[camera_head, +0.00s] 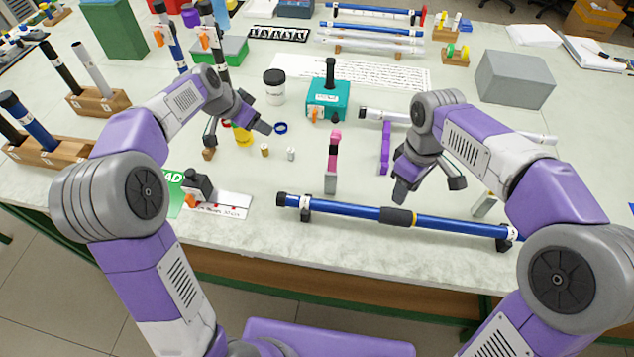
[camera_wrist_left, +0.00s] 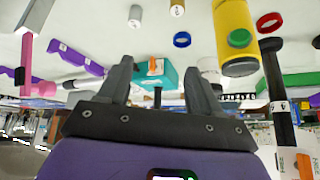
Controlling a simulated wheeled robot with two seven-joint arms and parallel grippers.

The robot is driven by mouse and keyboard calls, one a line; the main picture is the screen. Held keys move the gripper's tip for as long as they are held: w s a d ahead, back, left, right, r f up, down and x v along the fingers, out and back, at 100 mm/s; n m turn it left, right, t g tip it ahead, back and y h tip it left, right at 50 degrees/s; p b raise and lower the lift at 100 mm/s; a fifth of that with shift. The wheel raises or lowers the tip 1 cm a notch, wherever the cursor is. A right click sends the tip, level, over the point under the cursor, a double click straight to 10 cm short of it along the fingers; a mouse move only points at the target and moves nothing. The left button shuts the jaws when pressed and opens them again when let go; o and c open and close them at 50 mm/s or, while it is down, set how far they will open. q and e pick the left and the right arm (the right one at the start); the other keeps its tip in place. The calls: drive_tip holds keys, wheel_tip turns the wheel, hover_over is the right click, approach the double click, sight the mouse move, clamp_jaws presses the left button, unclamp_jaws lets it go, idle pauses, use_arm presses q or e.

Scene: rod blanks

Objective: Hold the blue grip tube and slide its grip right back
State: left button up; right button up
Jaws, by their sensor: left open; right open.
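The blue grip tube (camera_head: 345,208) lies level near the table's front edge, on a small black support towards each end. It has a black cap at its left end and a dark grip (camera_head: 398,216) around its middle. My right gripper (camera_head: 430,186) is open and empty, above and behind the tube, just right of the grip and apart from it. My left gripper (camera_head: 237,132) is open and empty over the table, behind and left of the tube. Its two fingers also show spread in the left wrist view (camera_wrist_left: 158,85), where the tube is not seen.
A pink-handled tool (camera_head: 333,160) and a purple bar (camera_head: 385,148) lie behind the tube. A black block on a white card (camera_head: 225,204) lies left of it. A teal box (camera_head: 328,98) stands further back, and wooden racks (camera_head: 97,102) hold upright rods at left.

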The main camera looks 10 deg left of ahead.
use_arm(q)
drive_tip(key=s+d+f+m+g+h, duration=0.1)
drive_tip(key=s+d+m, duration=0.1)
drive_tip(key=d, duration=0.3)
drive_tip(key=s+d+f+m+g, duration=0.2)
drive_tip(key=s+d+m, duration=0.1)
drive_tip(key=d, duration=0.1)
drive_tip(key=m+g, duration=0.3)
drive_tip(key=m, duration=0.3)
approach(329, 203)
drive_tip(key=x, duration=0.2)
drive_tip(key=shift+w+f, duration=0.25)
drive_tip(key=shift+f, duration=0.15)
drive_tip(key=shift+s+d+f, duration=0.15)
drive_tip(key=shift+s+f, duration=0.05)
drive_tip(key=shift+x, duration=3.5)
drive_tip(key=shift+d, duration=0.1)
